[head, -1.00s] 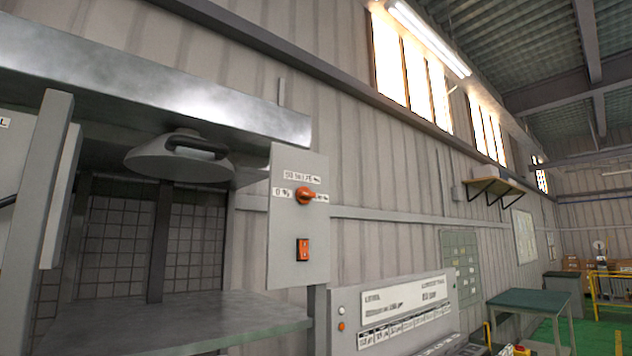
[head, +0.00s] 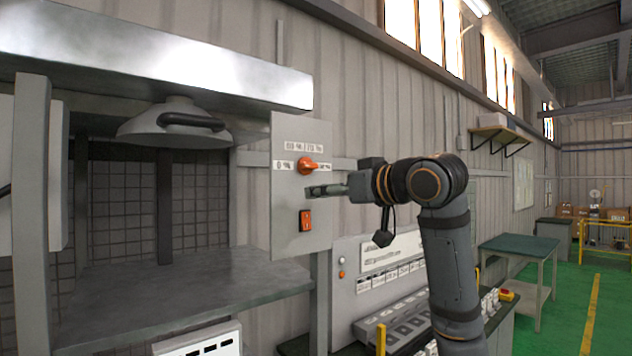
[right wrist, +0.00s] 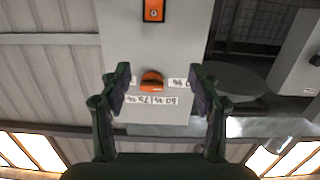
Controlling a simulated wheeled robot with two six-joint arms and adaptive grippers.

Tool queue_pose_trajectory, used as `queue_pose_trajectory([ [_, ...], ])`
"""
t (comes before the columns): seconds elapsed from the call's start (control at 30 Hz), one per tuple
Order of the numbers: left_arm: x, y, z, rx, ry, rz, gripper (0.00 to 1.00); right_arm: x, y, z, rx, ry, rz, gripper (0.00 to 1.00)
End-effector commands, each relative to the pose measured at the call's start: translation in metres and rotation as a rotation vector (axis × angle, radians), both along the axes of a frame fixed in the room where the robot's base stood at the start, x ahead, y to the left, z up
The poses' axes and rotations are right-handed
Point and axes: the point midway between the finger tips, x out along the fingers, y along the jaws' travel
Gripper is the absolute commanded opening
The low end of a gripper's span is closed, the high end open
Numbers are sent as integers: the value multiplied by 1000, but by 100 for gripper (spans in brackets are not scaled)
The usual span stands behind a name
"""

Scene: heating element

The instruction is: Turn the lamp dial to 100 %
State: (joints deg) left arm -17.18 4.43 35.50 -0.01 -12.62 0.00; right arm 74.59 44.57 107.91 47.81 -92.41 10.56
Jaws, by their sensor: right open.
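The orange lamp dial (head: 307,165) sits on the upper part of a grey control panel (head: 288,232), with white percent labels around it. An orange rocker switch (head: 305,220) is lower on the same panel. My right gripper (head: 312,191) comes in from the right, close to the panel and just below the dial in the head view. In the right wrist view the picture is upside down; the dial (right wrist: 151,80) shows between the two open fingers of my right gripper (right wrist: 156,82). I cannot tell whether they touch it. My left gripper is out of view.
Left of the panel is a metal hood with a lamp (head: 172,124) above a grey shelf (head: 180,290). A lower console (head: 385,285) stands right of the panel. A green-topped table (head: 520,245) and open green floor are farther right.

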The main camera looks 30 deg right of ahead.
Motion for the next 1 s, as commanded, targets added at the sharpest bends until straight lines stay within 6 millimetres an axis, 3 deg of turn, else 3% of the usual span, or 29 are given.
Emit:
queue_pose_trajectory([
  [0.03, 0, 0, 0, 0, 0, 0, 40, -16, -8, 25, 14, -41, -2, 62],
  [0.1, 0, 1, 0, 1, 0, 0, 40, -31, -14, 45, 28, -75, 2, 62],
  [0.2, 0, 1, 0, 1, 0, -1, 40, -41, -17, 57, 37, -97, 7, 62],
  [0.33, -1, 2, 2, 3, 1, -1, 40, -40, -17, 59, 39, -98, 8, 62],
  [0.47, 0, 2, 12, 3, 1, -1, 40, -24, -16, 61, 40, -95, 7, 62],
  [0.8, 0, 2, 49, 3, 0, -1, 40, 45, -10, 62, 39, -96, 9, 62],
  [1.0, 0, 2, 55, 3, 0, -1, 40, 62, -9, 59, 38, -98, 7, 62],
])
